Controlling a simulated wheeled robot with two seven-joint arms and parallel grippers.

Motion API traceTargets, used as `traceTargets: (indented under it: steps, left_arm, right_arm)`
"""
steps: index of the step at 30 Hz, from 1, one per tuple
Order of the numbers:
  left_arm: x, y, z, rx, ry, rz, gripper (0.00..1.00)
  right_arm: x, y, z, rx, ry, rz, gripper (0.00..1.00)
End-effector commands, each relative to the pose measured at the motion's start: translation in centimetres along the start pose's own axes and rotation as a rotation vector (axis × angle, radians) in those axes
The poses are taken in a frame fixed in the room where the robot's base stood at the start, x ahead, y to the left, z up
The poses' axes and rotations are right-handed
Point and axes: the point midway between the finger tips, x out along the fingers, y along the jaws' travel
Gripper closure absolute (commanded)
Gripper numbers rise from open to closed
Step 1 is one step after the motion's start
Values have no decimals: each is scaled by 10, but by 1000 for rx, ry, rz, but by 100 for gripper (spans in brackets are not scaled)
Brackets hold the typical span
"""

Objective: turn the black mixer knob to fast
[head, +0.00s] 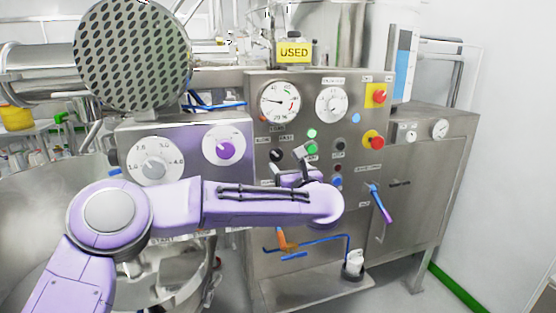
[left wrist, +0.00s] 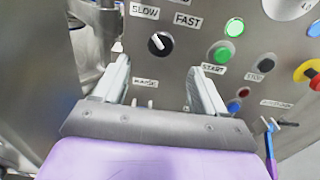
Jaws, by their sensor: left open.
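The black mixer knob (left wrist: 160,44) is on the steel panel in the left wrist view, below the SLOW label (left wrist: 144,11) and the FAST label (left wrist: 187,20). Its white mark points up and left, towards SLOW. The knob also shows in the head view (head: 276,155), small, just above my gripper. My left gripper (left wrist: 159,70) is open and empty, facing the panel. In the left wrist view the knob appears above and between its two fingertips, apart from both. In the head view my left gripper (head: 289,163) is partly hidden by its own arm. My right gripper is not in view.
A green START button (left wrist: 221,53) and a black button (left wrist: 265,65) lie right of the knob. Red emergency buttons (head: 373,140) are farther right on the panel. A blue-purple lever (head: 380,203) sticks out below. Two white dials (head: 224,145) are to the left.

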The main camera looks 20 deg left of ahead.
Motion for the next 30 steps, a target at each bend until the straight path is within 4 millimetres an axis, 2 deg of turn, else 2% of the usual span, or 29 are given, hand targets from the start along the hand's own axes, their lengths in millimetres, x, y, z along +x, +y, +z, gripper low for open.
traceTargets:
  steps: [1, 6, 12, 16, 23, 28, 30]
  left_arm:
    - [10, 1, 3, 3, 3, 4, 28]
    - [50, 0, 4, 8, 2, 2, 28]
    - [83, -1, 1, 9, 1, -1, 28]
    - [91, -1, -1, 12, 0, -3, 28]
    - [92, -1, -2, 12, -1, -4, 28]
    - [92, -1, -2, 12, -1, -4, 84]
    - [92, -1, -2, 13, -1, -4, 84]
  right_arm:
    - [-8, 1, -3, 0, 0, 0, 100]
    - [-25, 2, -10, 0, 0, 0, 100]
    - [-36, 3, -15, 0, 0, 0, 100]
    - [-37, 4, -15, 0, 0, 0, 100]
    - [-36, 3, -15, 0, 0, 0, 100]
    - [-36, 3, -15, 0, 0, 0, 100]
    - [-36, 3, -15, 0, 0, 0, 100]
